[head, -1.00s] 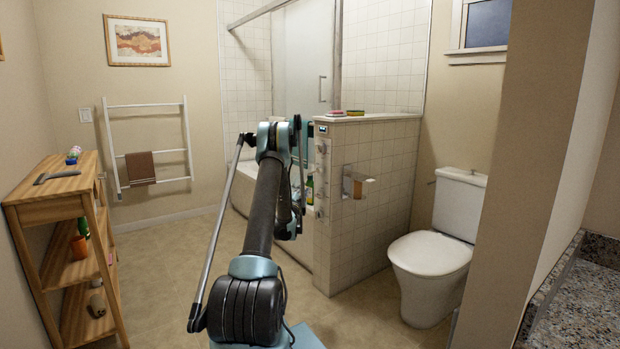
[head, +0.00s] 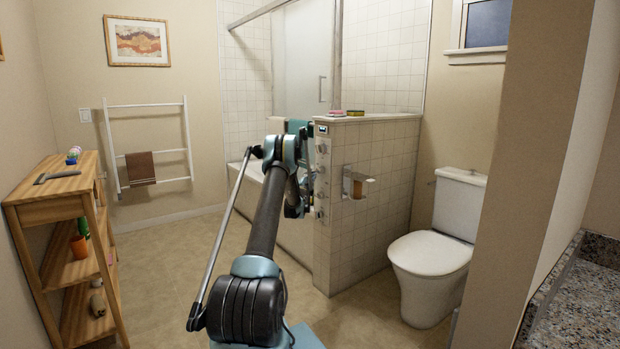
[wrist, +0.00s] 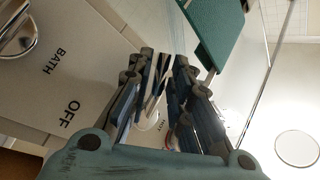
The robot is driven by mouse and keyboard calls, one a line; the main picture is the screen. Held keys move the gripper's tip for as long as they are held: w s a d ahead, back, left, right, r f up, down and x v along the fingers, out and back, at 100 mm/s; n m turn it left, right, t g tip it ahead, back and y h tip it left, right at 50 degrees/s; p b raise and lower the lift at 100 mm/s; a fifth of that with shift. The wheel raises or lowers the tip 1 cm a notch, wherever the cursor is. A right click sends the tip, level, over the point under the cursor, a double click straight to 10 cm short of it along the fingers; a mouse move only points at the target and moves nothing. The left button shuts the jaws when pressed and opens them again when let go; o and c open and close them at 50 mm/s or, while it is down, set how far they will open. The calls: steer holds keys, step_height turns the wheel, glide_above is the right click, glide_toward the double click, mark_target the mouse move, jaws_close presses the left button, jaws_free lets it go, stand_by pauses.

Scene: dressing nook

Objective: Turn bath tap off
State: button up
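The bath tap knob (wrist: 20,28) is chrome and shows at the upper left of the wrist view, cut off by the edge. Beside it is a white plate (wrist: 90,85) printed "BATH" and "OFF". A smaller "HOT" label shows between my fingers. My gripper (wrist: 166,68) points past the plate with its fingers apart and nothing held, to the right of the knob and not touching it. In the head view several round controls (head: 320,190) sit on the tiled half wall's end, and my gripper (head: 294,208) is beside them, partly hidden by my arm.
The tiled half wall (head: 365,215) stands right of my arm, with a paper holder (head: 357,184) sticking out. The bathtub (head: 285,235) lies behind my arm. A toilet (head: 432,265) is at right, a wooden shelf (head: 60,187) at left. The floor between is clear.

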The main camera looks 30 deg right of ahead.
steer(key=shift+x, duration=1.25)
jaws_close()
